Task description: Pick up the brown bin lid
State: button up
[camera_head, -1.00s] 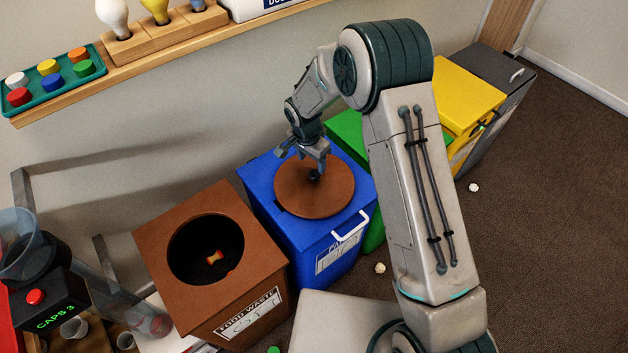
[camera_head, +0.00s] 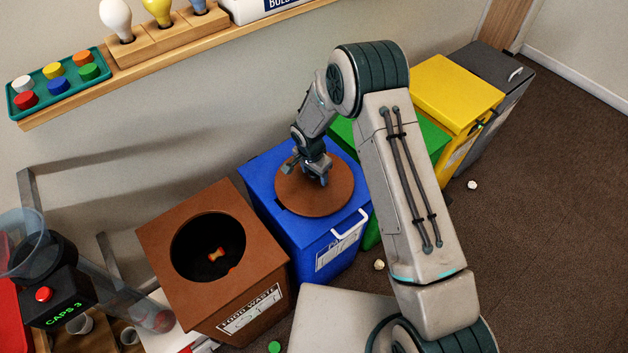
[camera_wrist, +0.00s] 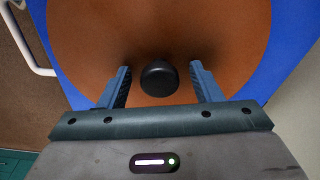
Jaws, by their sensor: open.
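The brown round lid (camera_head: 338,196) lies on top of the blue bin (camera_head: 291,229). In the wrist view the lid (camera_wrist: 90,45) fills most of the picture, with its dark knob (camera_wrist: 159,78) near the middle. My gripper (camera_wrist: 160,80) is open, with one finger on each side of the knob and a gap visible on both sides. In the head view my gripper (camera_head: 322,180) is right over the lid's middle and hides the knob.
The brown food waste bin (camera_head: 163,252) stands open at the left, with an orange-and-red item inside. Green (camera_head: 430,138), yellow (camera_head: 452,90) and grey (camera_head: 497,70) bins stand to the right. A shelf (camera_head: 160,66) runs along the wall above.

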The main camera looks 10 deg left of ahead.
jog(key=c, duration=1.1)
jog(key=shift+c, duration=0.2)
jog(key=shift+r, duration=0.15)
